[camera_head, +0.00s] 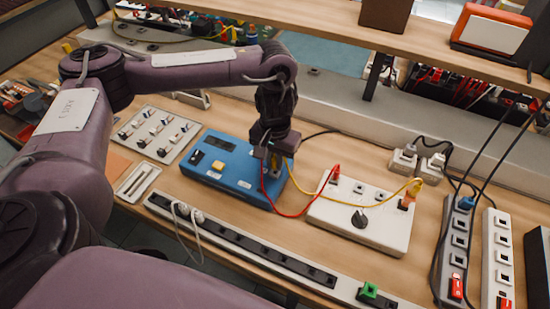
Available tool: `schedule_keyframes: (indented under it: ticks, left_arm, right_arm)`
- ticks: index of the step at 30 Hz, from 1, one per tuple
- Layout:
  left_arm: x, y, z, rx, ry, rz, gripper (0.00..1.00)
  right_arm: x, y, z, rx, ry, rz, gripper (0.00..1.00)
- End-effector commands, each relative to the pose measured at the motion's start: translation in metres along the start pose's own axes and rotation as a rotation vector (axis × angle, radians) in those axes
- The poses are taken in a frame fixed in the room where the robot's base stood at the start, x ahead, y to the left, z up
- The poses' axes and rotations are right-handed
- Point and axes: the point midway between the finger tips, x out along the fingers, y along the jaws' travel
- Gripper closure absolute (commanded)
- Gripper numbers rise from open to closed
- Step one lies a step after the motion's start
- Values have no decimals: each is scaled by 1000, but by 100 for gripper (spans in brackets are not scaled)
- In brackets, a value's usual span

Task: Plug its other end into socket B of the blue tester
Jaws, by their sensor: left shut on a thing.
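A red lead (292,215) and a yellow lead (330,198) both run from the white box (348,228) to the gripper area. I cannot tell which lead is held, or whether its plug touches a socket. The socket letters cannot be read. My right gripper is not in view.
A long power strip (245,242) runs along the front edge, with a green plug (369,290) at its right. Upright strips (454,240) with cables stand at the right. A switch panel (157,134) and a small tray (137,183) lie left of the tester. A shelf (330,32) crosses behind.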

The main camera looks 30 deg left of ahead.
Motion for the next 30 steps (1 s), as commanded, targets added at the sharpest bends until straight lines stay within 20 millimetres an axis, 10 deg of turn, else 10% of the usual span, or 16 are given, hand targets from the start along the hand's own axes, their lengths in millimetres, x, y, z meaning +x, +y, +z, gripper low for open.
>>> schedule_keyframes:
  ticks: [30]
  left_arm:
    - [0,0,0,1,0,0,100]
  right_arm:
    - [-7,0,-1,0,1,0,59]
